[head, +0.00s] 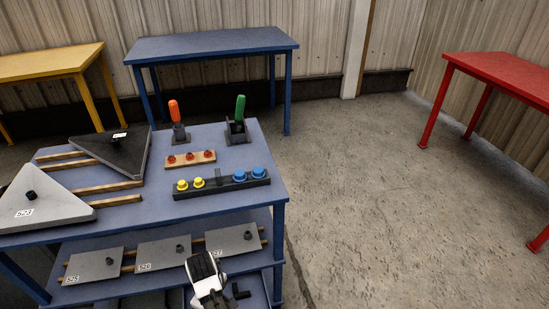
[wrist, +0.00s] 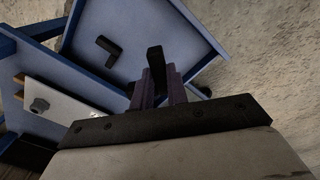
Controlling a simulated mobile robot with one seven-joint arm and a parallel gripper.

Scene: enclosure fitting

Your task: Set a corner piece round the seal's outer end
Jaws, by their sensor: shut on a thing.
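My gripper (head: 212,298) is low at the front of the blue workbench, by its lower shelves. In the wrist view its two purplish fingers (wrist: 160,84) are shut on a dark piece (wrist: 154,57) that sticks up between them, probably a corner piece. Its full shape is hidden by the fingers. Another black L-shaped corner piece (wrist: 108,46) lies on a blue shelf, apart from the fingers; it also shows in the head view (head: 240,291), just right of my gripper. I cannot pick out the seal or its outer end in either view.
The blue workbench (head: 228,205) carries triangular plates (head: 45,200), a strip with yellow and blue knobs (head: 222,184), a strip with red knobs (head: 190,159) and orange- and green-handled tools. Grey plates (head: 232,240) rest on rails below. Floor (head: 390,190) to the right is clear.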

